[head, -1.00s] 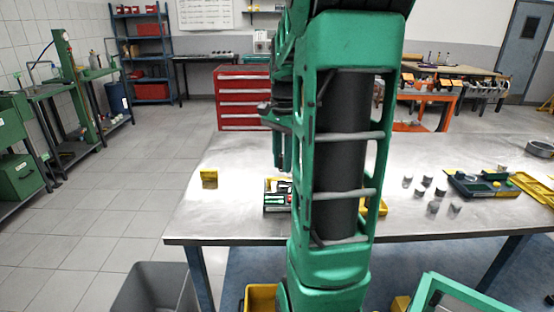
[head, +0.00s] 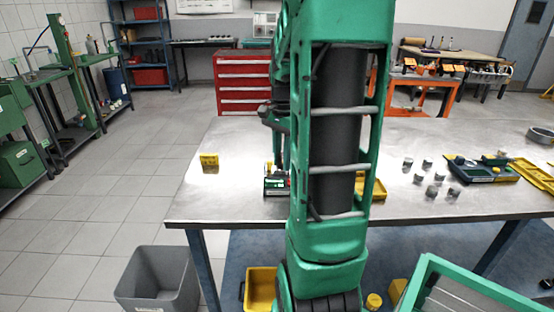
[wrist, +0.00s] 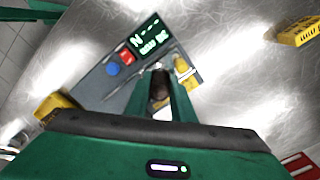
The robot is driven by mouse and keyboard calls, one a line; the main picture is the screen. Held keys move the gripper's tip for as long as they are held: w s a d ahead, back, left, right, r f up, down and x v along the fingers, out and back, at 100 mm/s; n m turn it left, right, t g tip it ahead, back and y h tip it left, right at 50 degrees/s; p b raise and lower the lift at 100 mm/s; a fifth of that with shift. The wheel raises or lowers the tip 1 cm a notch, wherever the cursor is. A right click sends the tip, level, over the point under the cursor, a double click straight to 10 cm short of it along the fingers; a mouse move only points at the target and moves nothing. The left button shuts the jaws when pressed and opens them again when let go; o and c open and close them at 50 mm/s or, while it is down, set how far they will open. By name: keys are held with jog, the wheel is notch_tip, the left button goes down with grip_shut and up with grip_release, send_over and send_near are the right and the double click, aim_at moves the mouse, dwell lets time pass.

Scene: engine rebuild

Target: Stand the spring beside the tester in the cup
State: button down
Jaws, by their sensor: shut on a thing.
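The tester (wrist: 122,62) is a grey box with a lit green display, a red button and a blue button. In the head view it stands on the metal table (head: 276,187), partly hidden behind my arm. My gripper (wrist: 160,88) points down over the tester's near side in the wrist view, shut on a small, dark and silvery piece (wrist: 160,84), apparently the spring, mostly hidden between the fingers. A yellow part (wrist: 184,72) sits at the tester's right side, beside the fingers. I cannot make out the cup clearly, nor whether the held piece touches anything.
A yellow block (head: 209,162) stands left of the tester. A yellow tray (head: 371,187) lies right of my arm. Several small grey cylinders (head: 431,190) and a dark blue tray (head: 480,172) are farther right. The table's front left is clear.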

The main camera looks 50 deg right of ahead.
jog(key=shift+s+a+f, duration=0.1)
jog(key=shift+f, duration=0.15)
jog(key=c, duration=1.4)
grip_release()
jog(key=shift+f, duration=0.15)
jog(key=shift+c, duration=0.2)
notch_tip(320, 180, up, 12)
jog(key=shift+w+d+f, duration=0.2)
jog(key=shift+w, duration=0.05)
